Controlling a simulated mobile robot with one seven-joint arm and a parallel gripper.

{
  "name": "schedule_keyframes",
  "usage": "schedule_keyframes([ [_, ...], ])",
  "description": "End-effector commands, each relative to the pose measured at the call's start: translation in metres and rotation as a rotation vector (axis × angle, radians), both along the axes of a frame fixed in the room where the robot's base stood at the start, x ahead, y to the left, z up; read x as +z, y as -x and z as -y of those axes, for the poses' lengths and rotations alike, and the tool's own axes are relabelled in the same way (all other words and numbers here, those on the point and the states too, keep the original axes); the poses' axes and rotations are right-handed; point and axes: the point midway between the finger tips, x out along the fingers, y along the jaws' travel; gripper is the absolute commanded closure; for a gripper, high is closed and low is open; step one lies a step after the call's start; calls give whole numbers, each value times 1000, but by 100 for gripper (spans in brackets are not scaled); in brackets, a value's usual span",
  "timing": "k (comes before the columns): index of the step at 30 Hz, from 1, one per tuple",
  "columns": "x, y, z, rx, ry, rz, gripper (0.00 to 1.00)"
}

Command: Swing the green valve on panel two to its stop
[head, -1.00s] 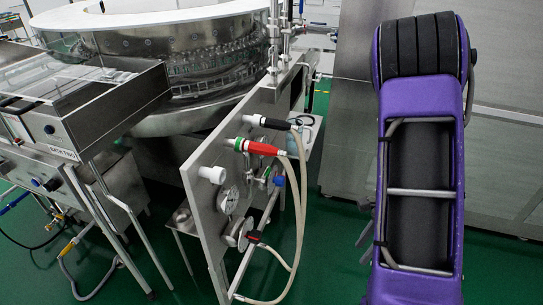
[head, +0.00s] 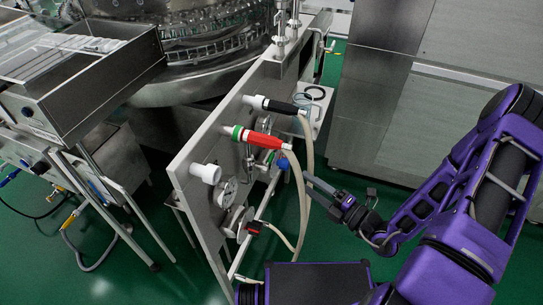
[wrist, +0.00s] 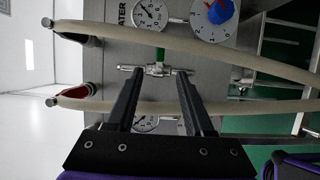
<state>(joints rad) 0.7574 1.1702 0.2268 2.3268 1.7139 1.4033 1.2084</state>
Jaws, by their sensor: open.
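The green valve (wrist: 160,54) shows in the wrist view as a green handle on a small metal pipe fitting (wrist: 158,70). The fitting is mounted on the grey panel (wrist: 110,60). My gripper (wrist: 160,78) is open, its two black fingers apart, with the fitting and green handle seen between and just beyond the fingertips. I see no contact. In the head view my gripper (head: 322,188) points at the panel (head: 205,150) from the right. The green handle is hard to make out there, behind the hose and red connector.
Beige hoses (head: 306,150) hang in front of the panel and cross the wrist view above and below the valve. A red connector (head: 262,139), a black connector (head: 283,107), a blue knob (wrist: 220,11) and gauges (wrist: 150,14) are close by. Green floor lies open to the right.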

Motion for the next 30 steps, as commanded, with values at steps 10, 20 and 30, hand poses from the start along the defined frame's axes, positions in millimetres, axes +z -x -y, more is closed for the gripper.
schedule_keyframes([
  [10, 0, -52, -59, 6, 3, 3, 48],
  [20, -1, -88, -97, 5, 4, 2, 48],
  [30, 0, -95, -104, 2, 4, 1, 48],
])
